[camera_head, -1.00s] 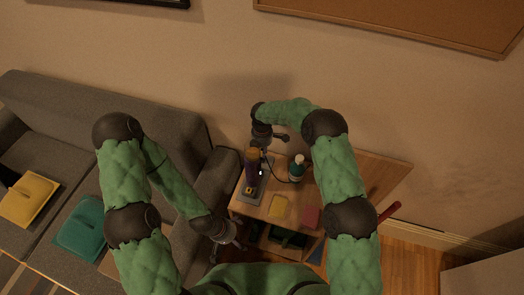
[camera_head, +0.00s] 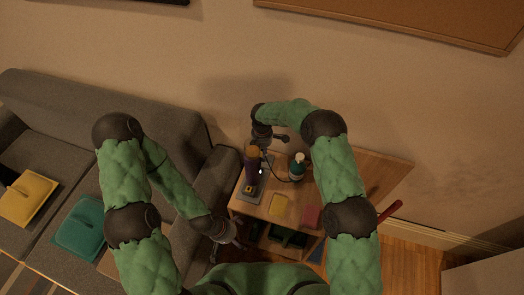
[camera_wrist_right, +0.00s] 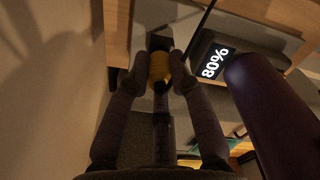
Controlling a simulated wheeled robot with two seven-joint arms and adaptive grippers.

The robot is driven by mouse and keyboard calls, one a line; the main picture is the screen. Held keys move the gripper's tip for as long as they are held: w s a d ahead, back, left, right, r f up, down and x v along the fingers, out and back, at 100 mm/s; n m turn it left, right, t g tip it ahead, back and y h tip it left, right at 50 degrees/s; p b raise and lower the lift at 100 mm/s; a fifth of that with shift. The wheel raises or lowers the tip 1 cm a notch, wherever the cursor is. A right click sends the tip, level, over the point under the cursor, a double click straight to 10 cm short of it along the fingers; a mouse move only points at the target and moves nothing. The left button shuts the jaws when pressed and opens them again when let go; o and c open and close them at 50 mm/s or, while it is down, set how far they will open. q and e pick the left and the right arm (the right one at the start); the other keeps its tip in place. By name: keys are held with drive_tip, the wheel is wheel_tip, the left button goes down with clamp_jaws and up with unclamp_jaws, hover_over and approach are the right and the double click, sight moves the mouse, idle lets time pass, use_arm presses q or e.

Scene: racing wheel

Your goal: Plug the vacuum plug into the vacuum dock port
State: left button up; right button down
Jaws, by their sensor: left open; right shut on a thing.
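My right gripper (camera_wrist_right: 159,68) is shut on the vacuum plug (camera_wrist_right: 160,65), a small yellow body with a dark end pointing away from my wrist. In the head view this gripper (camera_head: 272,137) is at the back edge of the small wooden table, behind the vacuum; the plug is too small to make out there. The purple vacuum (camera_head: 252,168) stands upright on its grey dock (camera_head: 248,196). In the right wrist view, the vacuum's purple body (camera_wrist_right: 275,115) is at right, beside a dark display reading 80% (camera_wrist_right: 213,62). The port cannot be made out. My left gripper (camera_head: 237,241) is open and empty near the table's front-left corner.
A green bottle with a white top (camera_head: 296,168) stands right of the vacuum, a dark cable near it. A yellow pad (camera_head: 280,203) and a red pad (camera_head: 311,215) lie toward the front. The grey sofa (camera_head: 150,115) is at left; the wall is close behind.

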sight(262, 150)
drive_tip(key=shift+f+b, duration=0.3)
drive_tip(key=shift+f, duration=0.2)
drive_tip(key=c, duration=1)
unclamp_jaws()
wheel_tip(262, 150, up, 12)
